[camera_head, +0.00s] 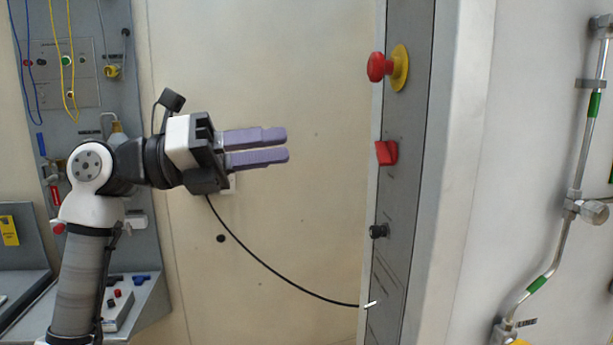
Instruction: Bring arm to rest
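My gripper (287,146) is at the left of centre in the head view, at the end of my raised arm. Its two purple fingers point right, roughly level, towards the grey control panel (405,200). A narrow gap shows between the fingers, and nothing is seen between them. The fingertips are apart from the panel in the picture and touch nothing that I can see.
The panel carries a red mushroom button (378,67) on a yellow base, a red switch (386,153) and a black knob (378,231). A black cable (275,272) hangs below my gripper to the panel. Metal pipes (577,150) run at right. A tool board (95,110) stands behind my arm.

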